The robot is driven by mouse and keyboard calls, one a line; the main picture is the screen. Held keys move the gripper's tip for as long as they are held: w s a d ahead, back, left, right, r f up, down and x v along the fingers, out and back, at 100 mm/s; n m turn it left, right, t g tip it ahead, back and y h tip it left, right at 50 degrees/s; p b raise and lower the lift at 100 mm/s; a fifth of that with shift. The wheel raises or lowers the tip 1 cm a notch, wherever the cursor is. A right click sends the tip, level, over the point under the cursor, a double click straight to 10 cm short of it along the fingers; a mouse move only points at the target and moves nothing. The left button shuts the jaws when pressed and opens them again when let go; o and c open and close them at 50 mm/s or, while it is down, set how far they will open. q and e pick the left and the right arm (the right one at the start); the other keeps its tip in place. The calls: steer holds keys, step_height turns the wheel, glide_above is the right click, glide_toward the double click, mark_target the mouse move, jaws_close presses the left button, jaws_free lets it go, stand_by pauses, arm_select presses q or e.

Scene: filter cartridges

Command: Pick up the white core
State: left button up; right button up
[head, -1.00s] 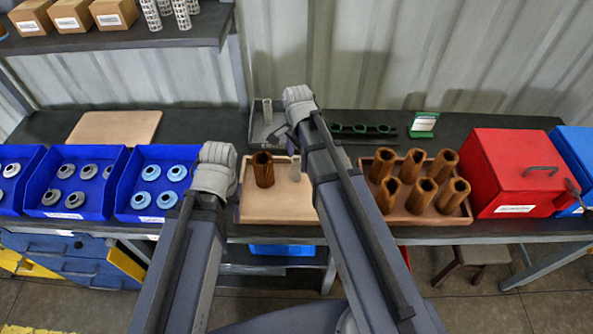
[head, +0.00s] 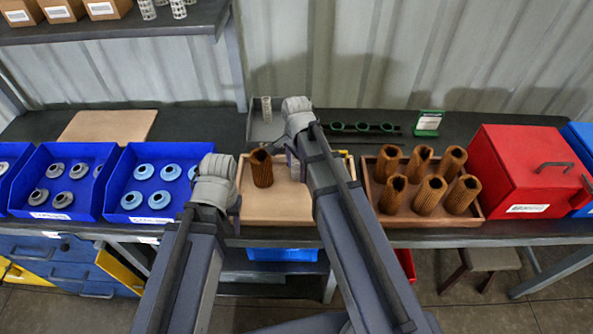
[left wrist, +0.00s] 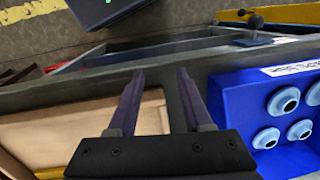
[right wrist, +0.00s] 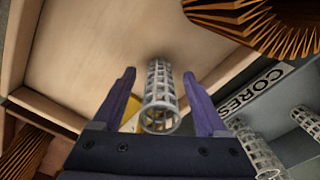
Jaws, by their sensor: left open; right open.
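The white core (right wrist: 160,98), a pale lattice tube, stands on the light wooden tray (right wrist: 85,50). My right gripper (right wrist: 160,76) is open, with one finger on each side of the core and visible gaps between. In the head view my right wrist (head: 298,118) hides most of the core. A brown pleated filter (head: 262,168) stands on the same tray, to the left of the core. My left gripper (left wrist: 160,74) is open and empty, between the wooden tray and the blue bin (left wrist: 240,105).
More lattice cores (right wrist: 258,150) stand in a grey tray labelled CORES (right wrist: 225,75). A brown tray (head: 375,205) of several pleated filters and a red box (head: 525,170) stand to the right. Blue bins (head: 130,190) of round caps are at the left.

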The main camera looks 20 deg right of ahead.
arm_select(q)
steer(key=shift+r, duration=0.1)
arm_select(e)
jaws_close()
stand_by(0.4)
steer(key=shift+r, duration=0.15)
